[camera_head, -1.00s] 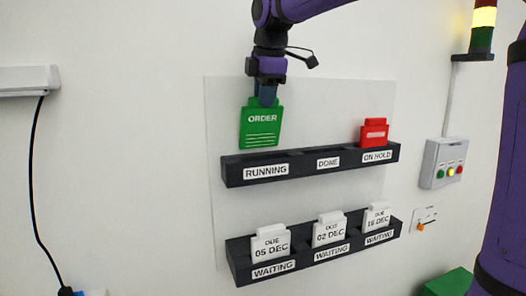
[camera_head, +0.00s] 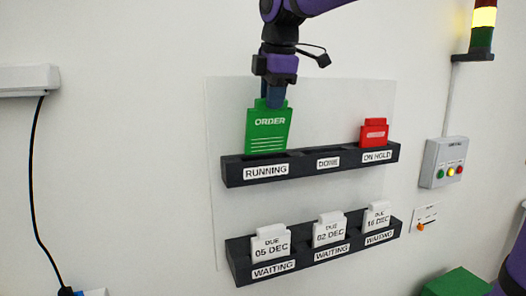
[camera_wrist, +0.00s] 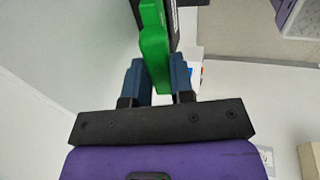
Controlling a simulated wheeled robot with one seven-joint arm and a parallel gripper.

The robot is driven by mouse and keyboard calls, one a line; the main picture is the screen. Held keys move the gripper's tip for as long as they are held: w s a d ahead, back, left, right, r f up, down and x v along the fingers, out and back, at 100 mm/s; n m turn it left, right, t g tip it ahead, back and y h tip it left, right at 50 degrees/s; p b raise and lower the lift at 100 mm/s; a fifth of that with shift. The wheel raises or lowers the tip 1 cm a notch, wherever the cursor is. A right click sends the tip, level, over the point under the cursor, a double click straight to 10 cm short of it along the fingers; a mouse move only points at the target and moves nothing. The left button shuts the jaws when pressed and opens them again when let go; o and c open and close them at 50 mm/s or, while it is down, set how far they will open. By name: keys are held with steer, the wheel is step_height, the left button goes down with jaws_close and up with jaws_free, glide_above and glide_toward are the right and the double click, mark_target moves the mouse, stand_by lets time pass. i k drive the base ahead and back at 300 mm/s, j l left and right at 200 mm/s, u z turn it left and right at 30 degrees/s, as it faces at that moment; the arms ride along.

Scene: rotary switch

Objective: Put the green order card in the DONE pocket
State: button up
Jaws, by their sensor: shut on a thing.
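The green order card (camera_head: 268,130) hangs upright from my gripper (camera_head: 274,98), which is shut on its top tab. The card is above and in front of the RUNNING end of the upper rack (camera_head: 228,174); whether its lower edge is clear of the rack cannot be told. In the wrist view the green card (camera_wrist: 155,50) sits between the two blue fingers of my gripper (camera_wrist: 157,75). The DONE pocket (camera_head: 328,162) is the middle one of the upper rack, to the right of the card, and looks empty.
A red card (camera_head: 374,131) stands in the ON HOLD pocket at the right. The lower rack (camera_head: 238,252) holds white cards in its WAITING pockets. A button box (camera_head: 443,163) and a light tower (camera_head: 482,25) are on the wall at the right.

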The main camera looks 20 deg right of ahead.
mark_target(322, 168)
steer(key=i+l, duration=0.1)
steer(key=l, duration=0.8)
steer(key=k, duration=0.95)
